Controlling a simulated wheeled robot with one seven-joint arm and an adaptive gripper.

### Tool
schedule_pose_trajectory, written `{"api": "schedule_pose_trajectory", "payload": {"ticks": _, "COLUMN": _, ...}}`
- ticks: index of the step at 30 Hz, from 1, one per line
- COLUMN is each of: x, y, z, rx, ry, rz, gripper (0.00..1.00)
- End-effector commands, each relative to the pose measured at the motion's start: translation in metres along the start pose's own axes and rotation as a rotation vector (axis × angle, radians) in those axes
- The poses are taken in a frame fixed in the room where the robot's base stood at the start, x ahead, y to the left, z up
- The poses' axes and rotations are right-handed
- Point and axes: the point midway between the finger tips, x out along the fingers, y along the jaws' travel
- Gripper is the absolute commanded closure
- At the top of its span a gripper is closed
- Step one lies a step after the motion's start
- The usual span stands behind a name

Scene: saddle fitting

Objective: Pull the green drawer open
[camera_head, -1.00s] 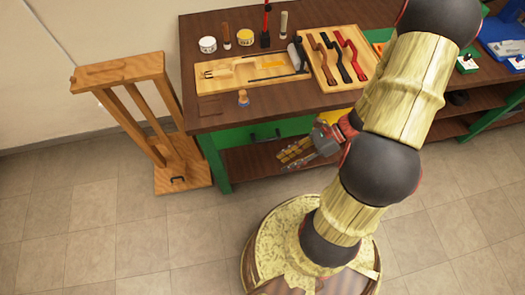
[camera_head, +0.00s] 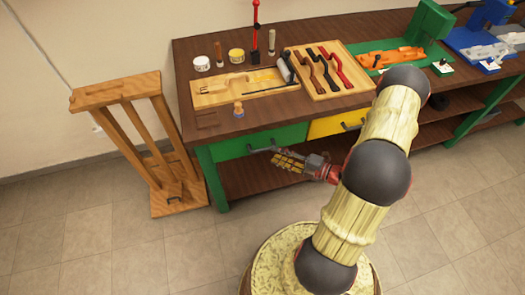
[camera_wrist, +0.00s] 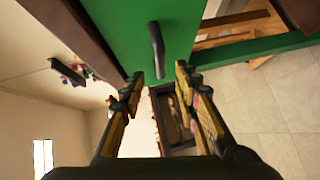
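The green drawer (camera_head: 228,146) is under the left end of the workbench and looks shut. Its dark bar handle (camera_head: 264,149) is partly hidden by my gripper (camera_head: 276,158), which is in front of the drawer. In the wrist view the green front (camera_wrist: 185,25) fills the upper middle, with the handle (camera_wrist: 156,45) standing out from it. My gripper (camera_wrist: 159,74) is open there, with the handle's lower end in line with the gap between the fingertips. I see no finger touching the handle.
A yellow drawer (camera_head: 328,126) is to the right of the green one. A wooden stand (camera_head: 118,92) is left of the workbench (camera_head: 215,125). The bench top holds jars, tools and a wooden tray (camera_head: 345,93). A lower shelf (camera_head: 250,183) runs below the drawers. The floor in front is clear.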

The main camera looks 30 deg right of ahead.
Motion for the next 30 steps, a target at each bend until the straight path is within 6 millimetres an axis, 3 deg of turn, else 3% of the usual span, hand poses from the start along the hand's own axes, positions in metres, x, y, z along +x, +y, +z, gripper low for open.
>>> {"api": "schedule_pose_trajectory", "payload": {"ticks": 15, "x": 0.064, "y": -0.002, "z": -0.001, "rx": -0.003, "ry": 0.005, "rz": -0.003, "gripper": 0.69}}
{"api": "schedule_pose_trajectory", "payload": {"ticks": 21, "x": 0.075, "y": -0.001, "z": -0.001, "rx": -0.002, "ry": 0.003, "rz": -0.002, "gripper": 0.69}}
{"api": "schedule_pose_trajectory", "payload": {"ticks": 30, "x": 0.076, "y": -0.001, "z": -0.001, "rx": -0.002, "ry": 0.002, "rz": -0.002, "gripper": 0.69}}
